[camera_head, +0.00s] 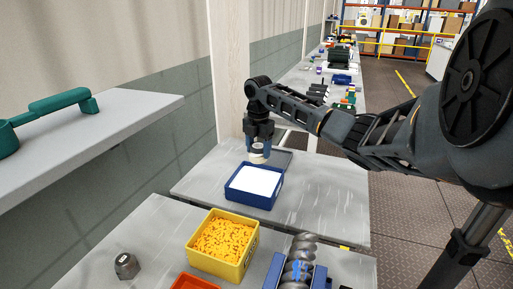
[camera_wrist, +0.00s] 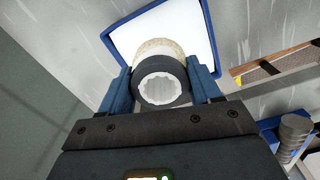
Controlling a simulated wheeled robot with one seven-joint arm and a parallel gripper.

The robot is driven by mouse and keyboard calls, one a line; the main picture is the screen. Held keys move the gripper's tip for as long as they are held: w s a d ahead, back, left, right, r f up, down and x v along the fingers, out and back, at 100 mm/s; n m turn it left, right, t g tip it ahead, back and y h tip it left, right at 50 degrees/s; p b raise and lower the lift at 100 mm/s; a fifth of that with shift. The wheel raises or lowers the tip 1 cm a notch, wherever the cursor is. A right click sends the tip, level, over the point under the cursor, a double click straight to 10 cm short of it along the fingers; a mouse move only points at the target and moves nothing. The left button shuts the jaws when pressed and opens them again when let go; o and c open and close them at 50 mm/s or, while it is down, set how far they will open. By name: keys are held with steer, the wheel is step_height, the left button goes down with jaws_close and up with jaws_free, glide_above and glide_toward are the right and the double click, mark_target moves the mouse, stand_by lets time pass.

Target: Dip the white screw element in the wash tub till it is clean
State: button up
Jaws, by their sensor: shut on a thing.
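My gripper (camera_head: 258,146) points down and is shut on the white screw element (camera_head: 257,157). In the wrist view its blue fingers (camera_wrist: 163,82) clasp the element from both sides. The element (camera_wrist: 158,48) is a hollow ring with a toothed bore, a dark grey near end and a cream, speckled far part. The wash tub (camera_head: 252,198) is a blue rectangular box with a flat white fill; its blue rim also shows in the wrist view (camera_wrist: 118,47). The element hangs above the tub, towards its back edge in the head view, apparently clear of the white fill.
A yellow bin (camera_head: 221,263) of yellow pellets stands in front of the tub. A shelf (camera_head: 90,120) juts in at left.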

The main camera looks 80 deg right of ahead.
steer(key=shift+f+b, duration=3.2)
steer(key=shift+f, duration=2.3)
steer(key=shift+f, duration=0.2)
steer(key=shift+r, duration=0.1)
step_height(320, 180, up, 9)
steer(key=p, duration=0.8)
steer(key=shift+r, duration=0.15)
steer(key=shift+r, duration=0.1)
stand_by(0.7)
